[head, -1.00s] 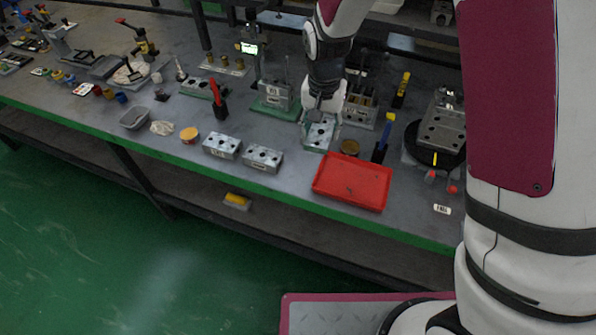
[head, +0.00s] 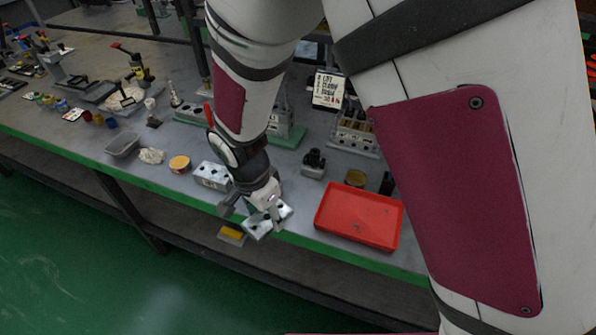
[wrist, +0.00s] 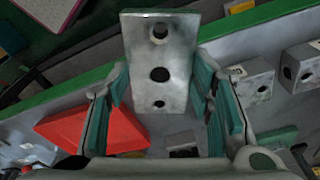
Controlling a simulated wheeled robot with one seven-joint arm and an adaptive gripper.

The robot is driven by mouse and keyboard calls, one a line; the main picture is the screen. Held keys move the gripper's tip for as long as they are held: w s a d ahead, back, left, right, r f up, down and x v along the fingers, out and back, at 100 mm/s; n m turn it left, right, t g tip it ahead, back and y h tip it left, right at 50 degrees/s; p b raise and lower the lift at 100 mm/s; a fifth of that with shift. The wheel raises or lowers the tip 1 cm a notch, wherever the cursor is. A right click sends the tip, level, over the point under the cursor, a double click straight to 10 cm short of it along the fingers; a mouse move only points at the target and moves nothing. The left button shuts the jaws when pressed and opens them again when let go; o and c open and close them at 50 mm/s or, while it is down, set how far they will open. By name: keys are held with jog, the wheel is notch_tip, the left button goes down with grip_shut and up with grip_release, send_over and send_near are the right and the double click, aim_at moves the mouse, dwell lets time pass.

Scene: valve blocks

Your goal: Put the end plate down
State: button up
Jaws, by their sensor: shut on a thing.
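The end plate (wrist: 160,75) is a grey metal block with round holes in its face. It fills the upper middle of the wrist view, between the teal-padded fingers of my gripper (wrist: 165,105). In the head view my gripper (head: 262,206) is shut on the plate (head: 258,229), which looks tilted and hangs at the table's front edge. I cannot tell the gap between the plate and the tabletop. Part of the plate is hidden by the fingers.
A red tray (head: 358,216) lies right of the gripper. A holed block (head: 213,176) stands to the left; two such blocks show in the wrist view (wrist: 252,82). A yellow tin (head: 179,164) and grey tub (head: 122,145) lie further left. The green table edge (head: 330,248) is close.

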jog(key=b, duration=0.4)
send_over(298, 206)
jog(key=shift+a+f, duration=0.1)
jog(key=shift+f, duration=0.4)
jog(key=shift+s+f+b, duration=0.1)
jog(key=shift+f+b, duration=1.05)
jog(key=shift+f, duration=0.55)
jog(key=shift+f, duration=0.1)
jog(key=o, duration=1.1)
notch_tip(298, 206, up, 12)
jog(key=s+a+p, duration=0.1)
